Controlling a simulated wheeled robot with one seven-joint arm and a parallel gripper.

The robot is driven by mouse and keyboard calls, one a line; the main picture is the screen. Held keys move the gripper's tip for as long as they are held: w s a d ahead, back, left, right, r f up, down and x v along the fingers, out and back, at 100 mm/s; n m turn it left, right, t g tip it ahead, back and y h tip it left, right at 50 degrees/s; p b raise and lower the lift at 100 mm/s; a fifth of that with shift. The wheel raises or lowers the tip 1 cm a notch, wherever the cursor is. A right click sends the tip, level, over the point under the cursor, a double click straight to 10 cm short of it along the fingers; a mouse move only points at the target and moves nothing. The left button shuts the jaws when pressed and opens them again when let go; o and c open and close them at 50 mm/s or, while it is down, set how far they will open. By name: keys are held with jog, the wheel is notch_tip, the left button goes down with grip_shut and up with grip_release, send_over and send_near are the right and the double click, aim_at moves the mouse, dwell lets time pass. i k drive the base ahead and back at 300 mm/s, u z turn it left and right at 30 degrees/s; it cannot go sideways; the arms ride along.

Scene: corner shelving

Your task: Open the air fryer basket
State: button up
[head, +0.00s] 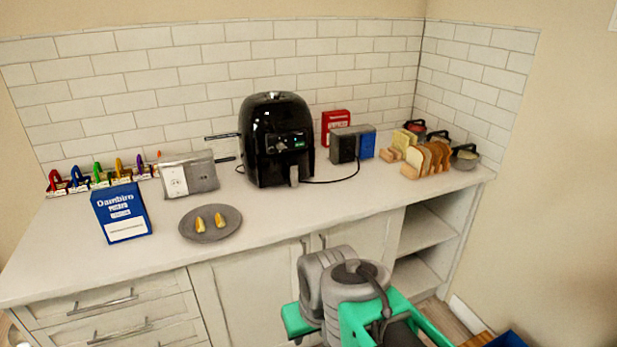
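The air fryer (272,118) is black and glossy and stands upright on the counter against the tiled wall, near the middle of the head view. Its front carries a small panel with a green light. A grey basket handle (294,176) sticks out low on the front. The basket appears shut into the body, with no visible gap. My arm's grey and green links show at the bottom, in front of the counter and well below the fryer. I cannot make out my gripper's fingers in this view.
A grey metal box (188,175) with dark rods stands left of the fryer. A plate (211,222) with yellow food and a blue box (122,212) are nearer the front. Dark and blue boxes (353,144) and a bread rack (427,158) stand right. Counter before the fryer is clear.

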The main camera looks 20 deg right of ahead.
aim_at(277, 157)
jog(key=z, duration=0.3)
jog(key=i, duration=0.6)
jog(key=u, duration=0.95)
jog(key=i, duration=0.5)
